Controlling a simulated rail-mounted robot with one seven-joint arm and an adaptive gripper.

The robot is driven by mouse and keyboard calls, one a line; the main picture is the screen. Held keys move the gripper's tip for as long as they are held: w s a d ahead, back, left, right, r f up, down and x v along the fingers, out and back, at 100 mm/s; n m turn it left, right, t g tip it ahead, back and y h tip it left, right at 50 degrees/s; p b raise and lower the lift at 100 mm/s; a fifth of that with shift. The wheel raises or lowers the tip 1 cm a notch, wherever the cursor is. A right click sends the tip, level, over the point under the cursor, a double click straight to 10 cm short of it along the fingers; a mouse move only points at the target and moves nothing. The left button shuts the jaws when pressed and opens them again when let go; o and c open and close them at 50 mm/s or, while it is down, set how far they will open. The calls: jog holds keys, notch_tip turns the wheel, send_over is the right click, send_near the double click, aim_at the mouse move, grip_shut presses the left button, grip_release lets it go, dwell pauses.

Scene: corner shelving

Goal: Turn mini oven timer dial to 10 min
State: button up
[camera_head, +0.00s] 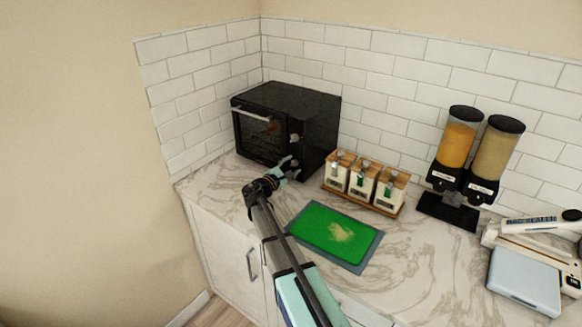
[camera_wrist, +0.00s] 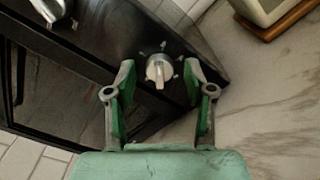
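The black mini oven (camera_head: 310,116) stands in the counter corner, with its glass door and handle at the left of its front and a control strip at the right. In the wrist view the oven front (camera_wrist: 75,85) is seen close up and turned. A silver dial (camera_wrist: 159,71) with marks around it lies between my gripper's fingertips. My gripper (camera_wrist: 159,78) is open, with one green-padded finger on each side of the dial and visible gaps to it. In the head view my gripper (camera_head: 287,166) is at the lower right of the oven front. Which dial is the timer cannot be read.
Another silver knob (camera_wrist: 50,10) is at the wrist view's upper left. A wooden rack of containers (camera_head: 365,184) stands right of the oven. A green board (camera_head: 322,228) lies in front of it. Cereal dispensers (camera_head: 472,155) and a pale blue-and-white appliance (camera_head: 525,280) are farther right.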

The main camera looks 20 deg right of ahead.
grip_shut()
jog(key=b, duration=0.3)
jog(key=shift+f+m+b, duration=0.3)
jog(key=shift+m, duration=0.1)
jog(key=m+b, duration=0.1)
jog(key=b, duration=0.2)
jog(key=shift+r, duration=0.3)
